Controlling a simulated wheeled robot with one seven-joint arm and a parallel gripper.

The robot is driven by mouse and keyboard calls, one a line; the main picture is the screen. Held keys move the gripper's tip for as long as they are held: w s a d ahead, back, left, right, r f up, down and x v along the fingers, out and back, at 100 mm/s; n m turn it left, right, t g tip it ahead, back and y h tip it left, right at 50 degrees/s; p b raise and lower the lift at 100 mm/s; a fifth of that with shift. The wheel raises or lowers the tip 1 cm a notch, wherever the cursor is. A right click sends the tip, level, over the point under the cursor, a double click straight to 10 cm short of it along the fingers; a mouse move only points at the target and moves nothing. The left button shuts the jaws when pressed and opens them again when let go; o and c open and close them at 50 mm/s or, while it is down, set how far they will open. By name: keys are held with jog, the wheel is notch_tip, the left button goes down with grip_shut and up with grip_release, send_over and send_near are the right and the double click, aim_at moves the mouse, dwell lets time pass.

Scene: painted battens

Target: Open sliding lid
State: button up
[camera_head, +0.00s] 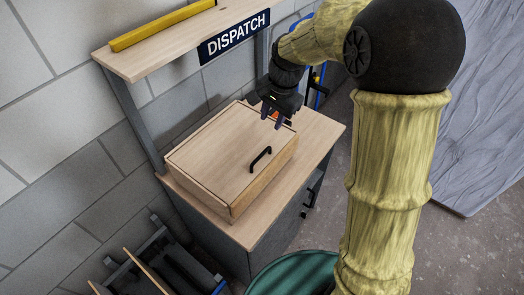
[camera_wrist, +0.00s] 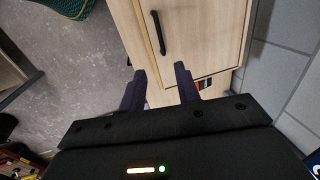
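A wooden box with a flat sliding lid (camera_head: 222,145) sits on the wooden top of a grey cabinet, and the lid appears closed. A black bar handle (camera_head: 260,158) is fixed on the lid near its right side. In the wrist view the lid (camera_wrist: 205,30) and the black handle (camera_wrist: 159,34) show at the top, beyond the fingers. My gripper (camera_head: 272,122) is above the far right part of the box, apart from the handle. Its two dark fingers (camera_wrist: 160,85) are spread with nothing between them.
A shelf with a yellow bar (camera_head: 160,27) and a DISPATCH sign (camera_head: 234,36) stands over the cabinet's back. The cabinet top (camera_head: 318,128) has bare room at right. A green round bin (camera_head: 295,274) stands in front. A block wall is behind.

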aim_at(261, 155)
jog(key=shift+f, duration=0.1)
jog(key=a+f+p, duration=0.1)
jog(key=f, duration=0.4)
jog(key=w+f+p, duration=0.1)
jog(key=f, duration=0.5)
jog(key=w+a+f+p, duration=0.1)
jog(key=f+p, duration=0.1)
jog(key=f, duration=0.4)
jog(key=shift+a, duration=0.35)
grip_shut()
